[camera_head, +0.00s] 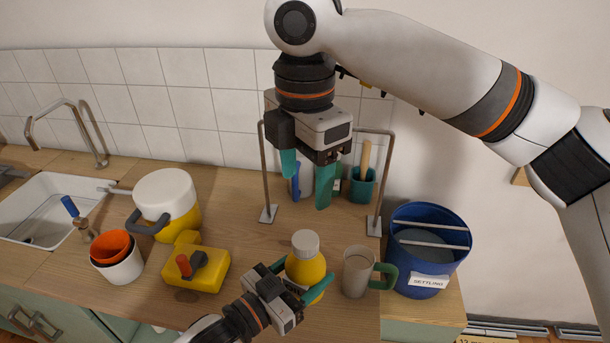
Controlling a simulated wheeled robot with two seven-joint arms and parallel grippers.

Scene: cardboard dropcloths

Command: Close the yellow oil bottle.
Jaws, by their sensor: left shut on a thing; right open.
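The yellow oil bottle (304,268) stands upright near the front of the wooden counter, with a light grey cap (305,242) on its top. I cannot tell whether the cap is tight. My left gripper (303,284) comes in from the lower left and is shut on the bottle's body, with its teal fingers around the sides. My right gripper (307,182) hangs pointing down, above and behind the bottle. It is open and empty, with its teal fingers apart and not touching the cap.
A grey mug with a green handle (357,271) stands just right of the bottle. A blue bucket labelled SETTLING (423,269) stands further right. A metal frame (265,183) rises behind. A yellow box (203,271), nested cups (122,268) and a white-topped yellow container (166,192) stand left.

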